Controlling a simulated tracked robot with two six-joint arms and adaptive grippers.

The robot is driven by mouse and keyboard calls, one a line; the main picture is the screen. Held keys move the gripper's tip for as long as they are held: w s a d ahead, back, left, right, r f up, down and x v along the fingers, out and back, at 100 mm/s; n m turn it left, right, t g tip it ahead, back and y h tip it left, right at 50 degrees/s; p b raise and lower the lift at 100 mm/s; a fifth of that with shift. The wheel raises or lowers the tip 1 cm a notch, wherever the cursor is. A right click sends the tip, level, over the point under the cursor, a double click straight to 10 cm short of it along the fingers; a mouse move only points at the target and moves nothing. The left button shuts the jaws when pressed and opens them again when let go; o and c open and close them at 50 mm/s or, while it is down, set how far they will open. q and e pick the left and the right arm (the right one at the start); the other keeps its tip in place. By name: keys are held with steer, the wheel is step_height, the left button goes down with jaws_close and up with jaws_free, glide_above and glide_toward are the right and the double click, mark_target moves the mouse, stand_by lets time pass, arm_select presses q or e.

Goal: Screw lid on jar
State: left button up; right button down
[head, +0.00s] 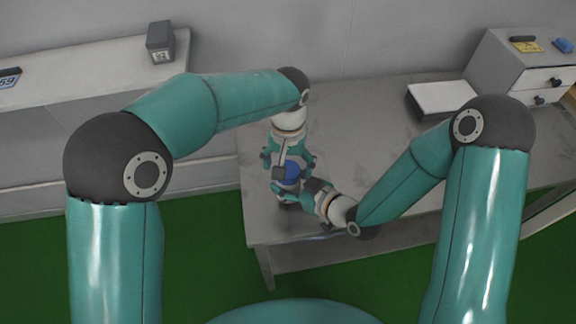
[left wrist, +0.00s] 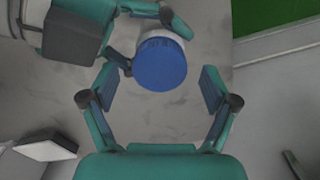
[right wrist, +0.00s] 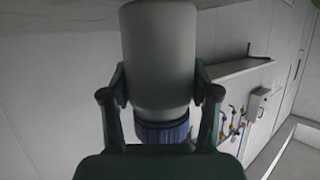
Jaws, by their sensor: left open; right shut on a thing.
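A white-grey jar (right wrist: 158,50) carries a blue ridged lid (right wrist: 162,131) on its end; the right wrist view looks inverted, with the lid low. My right gripper (right wrist: 160,82) is shut on the jar, one finger on each side. The lid's round blue top (left wrist: 160,64) faces my left wrist camera, with a white edge of the jar (left wrist: 160,28) behind it. My left gripper (left wrist: 150,92) is open, its fingers apart and clear of the lid. In the head view the blue lid (head: 291,172) shows between both grippers; most of the jar is hidden there.
The grey table (head: 345,120) is largely bare. A white tray-like box (head: 437,98) and a drawer unit (head: 520,68) stand at its far right. A shelf (head: 90,65) with a small grey block (head: 160,42) runs along the wall at left.

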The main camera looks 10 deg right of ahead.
arm_select(q)
step_height(320, 180, up, 11)
stand_by(0.3)
steer(key=shift+f, duration=0.1)
stand_by(0.4)
